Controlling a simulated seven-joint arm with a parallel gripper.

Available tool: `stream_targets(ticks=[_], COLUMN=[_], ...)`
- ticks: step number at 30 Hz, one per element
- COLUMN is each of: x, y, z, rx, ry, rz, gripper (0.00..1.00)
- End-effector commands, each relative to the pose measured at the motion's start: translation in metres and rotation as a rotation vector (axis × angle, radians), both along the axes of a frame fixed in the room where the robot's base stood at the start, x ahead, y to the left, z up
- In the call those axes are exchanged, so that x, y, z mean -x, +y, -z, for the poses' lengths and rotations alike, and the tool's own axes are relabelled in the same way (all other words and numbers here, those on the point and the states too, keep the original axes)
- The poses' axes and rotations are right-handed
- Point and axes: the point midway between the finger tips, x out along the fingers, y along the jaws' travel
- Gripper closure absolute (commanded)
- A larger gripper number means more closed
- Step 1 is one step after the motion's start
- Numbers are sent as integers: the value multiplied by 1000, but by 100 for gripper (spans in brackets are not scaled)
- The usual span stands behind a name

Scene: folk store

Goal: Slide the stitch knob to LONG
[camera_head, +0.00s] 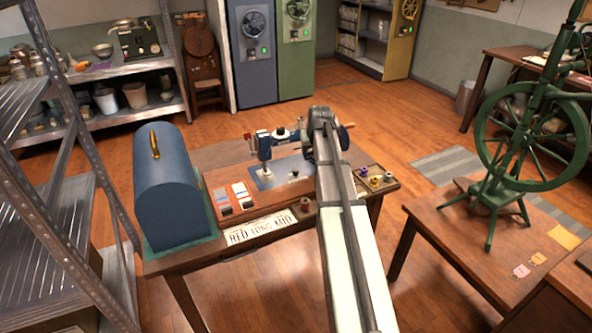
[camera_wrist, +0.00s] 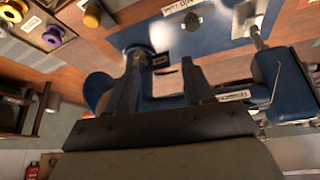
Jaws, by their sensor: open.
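A blue sewing machine (camera_head: 264,148) stands on the wooden table, partly hidden behind my arm. On its blue base plate (camera_head: 268,180) is a small dark knob (camera_head: 294,174), likely the stitch knob. In the wrist view a dark knob (camera_wrist: 192,21) sits beside a pale label strip, whose words are too small to read surely. My gripper (camera_wrist: 161,60) is open, with its two fingers apart in front of the machine's blue body. I see nothing held between them. The knob appears beyond the fingertips, apart from them. In the head view my arm hides the fingers.
A blue domed case (camera_head: 171,190) stands at the table's left. A sign with large letters (camera_head: 261,231) lies at the front edge. A tray of spools (camera_head: 377,180) is right of my arm. A green spinning wheel (camera_head: 500,170) stands on another table at the right.

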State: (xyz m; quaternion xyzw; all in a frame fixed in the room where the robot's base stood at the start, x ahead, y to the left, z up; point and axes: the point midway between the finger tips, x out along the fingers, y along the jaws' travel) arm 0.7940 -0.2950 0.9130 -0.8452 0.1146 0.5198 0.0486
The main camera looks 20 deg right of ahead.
Motion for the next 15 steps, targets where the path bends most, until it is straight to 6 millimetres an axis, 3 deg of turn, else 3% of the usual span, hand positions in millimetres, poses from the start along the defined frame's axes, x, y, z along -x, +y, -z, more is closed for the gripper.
stream_targets(ticks=[3, 6, 11, 15], x=[-1, 0, -2, -8], y=[34, 48, 52, 51], z=[-12, -17, -12, 3], rx=[-34, -49, -55, -55], ry=[41, 63, 72, 74], rz=[-32, -46, -50, -50], gripper=[48, 48, 48, 48])
